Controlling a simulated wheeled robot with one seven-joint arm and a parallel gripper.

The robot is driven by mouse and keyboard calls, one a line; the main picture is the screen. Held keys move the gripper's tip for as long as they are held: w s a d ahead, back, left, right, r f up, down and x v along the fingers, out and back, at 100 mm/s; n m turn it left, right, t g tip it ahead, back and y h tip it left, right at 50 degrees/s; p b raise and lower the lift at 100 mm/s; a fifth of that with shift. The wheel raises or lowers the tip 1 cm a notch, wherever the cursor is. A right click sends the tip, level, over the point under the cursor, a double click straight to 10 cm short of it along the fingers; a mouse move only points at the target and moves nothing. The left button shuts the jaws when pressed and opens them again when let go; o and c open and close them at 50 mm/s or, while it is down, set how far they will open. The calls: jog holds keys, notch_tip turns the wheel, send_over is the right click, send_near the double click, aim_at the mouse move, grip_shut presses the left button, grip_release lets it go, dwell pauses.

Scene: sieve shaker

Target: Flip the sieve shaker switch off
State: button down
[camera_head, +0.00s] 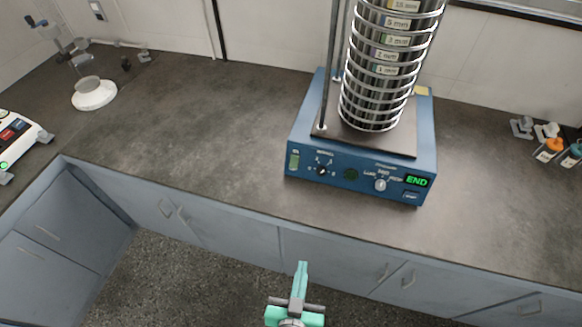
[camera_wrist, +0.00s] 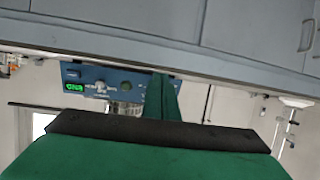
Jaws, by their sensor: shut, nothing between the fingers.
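The sieve shaker (camera_head: 300,130) is a blue box on the dark counter, with a tall stack of metal sieves on top. Its front panel has a green-lit switch (camera_head: 294,161) at the left end, two knobs and a green display reading END. My gripper (camera_head: 302,266) is shut and empty, in front of the counter and apart from the shaker. The wrist view is upside down. It shows the shaker panel (camera_wrist: 122,76) beyond my gripper (camera_wrist: 161,80), whose fingers cover part of the panel. I cannot make out the switch there.
The counter edge (camera_head: 240,218) and grey-blue cabinets lie between my gripper and the shaker. A white-based stand (camera_head: 94,95) and a white device (camera_head: 18,138) are at the left. Small bottles (camera_head: 550,149) stand at the right. The counter left of the shaker is clear.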

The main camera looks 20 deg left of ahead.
jog(key=s+d+r, duration=0.2)
jog(key=s, duration=0.4)
jog(key=s+d+r+m+t+h, duration=0.1)
jog(key=s+d, duration=0.1)
jog(key=s, duration=0.5)
jog(key=shift+s+d+r+t, duration=0.2)
jog(key=shift+s+r+t, duration=0.05)
jog(key=shift+r+t, duration=0.1)
jog(key=shift+a, duration=0.1)
